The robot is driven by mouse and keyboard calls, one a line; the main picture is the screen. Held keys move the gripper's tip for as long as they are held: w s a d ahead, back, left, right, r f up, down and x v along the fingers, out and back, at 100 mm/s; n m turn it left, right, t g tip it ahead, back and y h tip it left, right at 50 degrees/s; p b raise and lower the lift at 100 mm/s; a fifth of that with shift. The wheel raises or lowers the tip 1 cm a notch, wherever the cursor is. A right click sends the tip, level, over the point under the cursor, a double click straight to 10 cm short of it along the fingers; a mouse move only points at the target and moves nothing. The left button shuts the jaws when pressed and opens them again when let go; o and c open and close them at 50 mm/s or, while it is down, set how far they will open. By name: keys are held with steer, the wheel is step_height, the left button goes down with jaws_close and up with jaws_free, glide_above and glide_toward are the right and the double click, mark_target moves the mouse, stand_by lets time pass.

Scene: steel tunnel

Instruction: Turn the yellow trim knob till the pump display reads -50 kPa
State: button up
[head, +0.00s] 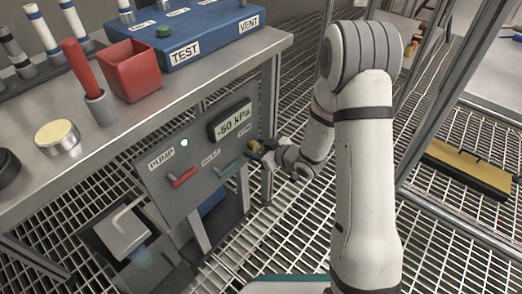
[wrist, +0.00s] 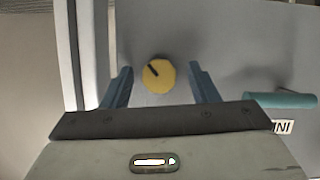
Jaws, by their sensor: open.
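The pump display (head: 233,120) on the grey panel (head: 160,189) reads -50 kPa. The yellow trim knob (wrist: 158,75) shows in the wrist view between my gripper's two fingers, with a dark pointer mark toward its upper left. In the head view the knob (head: 254,148) is partly hidden by my gripper (head: 258,153). My gripper also shows in the wrist view (wrist: 160,85). Its fingers are open, one on each side of the knob, with a visible gap to it on both sides.
A teal lever (wrist: 280,99) sits right of the knob in the wrist view. A red lever (head: 182,178) is on the panel under the PUMP label. The bench (head: 150,110) above carries a red bin (head: 132,72) and a blue TEST/VENT box (head: 205,35). Grating floor lies around.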

steer(key=c, duration=1)
steer(key=shift+r+m+p, duration=0.15)
steer(key=shift+m+p, duration=0.15)
steer(key=shift+p, duration=0.55)
steer(key=shift+g, duration=0.3)
steer(key=o, duration=1)
steer(key=p+v, duration=0.2)
steer(key=v, duration=0.5)
steer(key=shift+s+d+p, duration=0.2)
steer(key=shift+d+p, duration=0.1)
steer(key=shift+p, duration=0.1)
